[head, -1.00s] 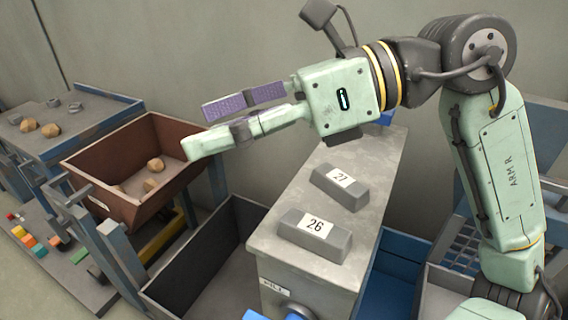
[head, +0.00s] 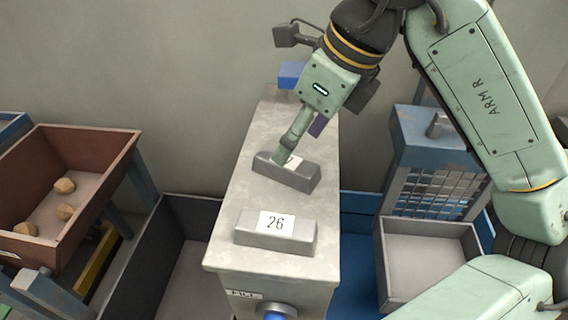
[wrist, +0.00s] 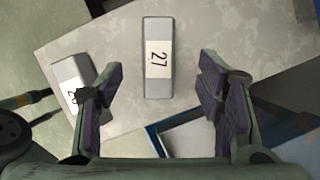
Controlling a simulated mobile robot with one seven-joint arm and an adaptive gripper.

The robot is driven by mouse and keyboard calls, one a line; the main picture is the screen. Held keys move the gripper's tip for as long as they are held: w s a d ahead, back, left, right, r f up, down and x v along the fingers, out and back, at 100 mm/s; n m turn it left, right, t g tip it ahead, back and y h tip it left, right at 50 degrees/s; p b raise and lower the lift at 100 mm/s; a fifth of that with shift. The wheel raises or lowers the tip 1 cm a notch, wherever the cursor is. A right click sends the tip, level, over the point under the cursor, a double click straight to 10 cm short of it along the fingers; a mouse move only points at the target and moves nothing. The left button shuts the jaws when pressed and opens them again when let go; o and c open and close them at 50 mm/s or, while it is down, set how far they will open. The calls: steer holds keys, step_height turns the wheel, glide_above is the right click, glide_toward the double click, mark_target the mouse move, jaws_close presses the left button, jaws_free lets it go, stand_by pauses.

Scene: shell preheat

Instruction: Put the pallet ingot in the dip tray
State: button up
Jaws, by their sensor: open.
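Two grey ingots with white number labels lie on a pale stone-grey block (head: 262,190); which one is the pallet ingot I cannot tell. Ingot 27 (head: 298,178) is farther back and ingot 26 (head: 276,240) nearer the front. My gripper (head: 284,156) is open over ingot 27 and hides part of its label. In the wrist view, ingot 27 (wrist: 157,75) lies ahead, between the lines of my spread fingers (wrist: 158,98), with nothing held. Ingot 26 (wrist: 70,78) is partly behind the left finger. A shallow grey tray (head: 430,222) at right may be the dip tray.
A brown bin (head: 122,150) with several tan lumps stands at left. A dark open bin (head: 182,207) flanks the block on the left. A blue machine with a grille (head: 430,140) stands behind the grey tray. The tray's visible floor is empty.

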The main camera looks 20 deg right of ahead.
mark_target(289, 161)
steer(key=shift+s+p+x, duration=0.15)
steer(key=shift+p+x, duration=0.15)
steer(key=shift+x, duration=1.05)
steer(key=shift+s+p+x, duration=0.15)
steer(key=shift+p+x, duration=0.1)
steer(key=shift+x, duration=1.1)
steer(key=shift+d+f, duration=0.15)
steer(key=shift+d, duration=0.05)
steer(key=shift+c, duration=0.4)
jaws_close()
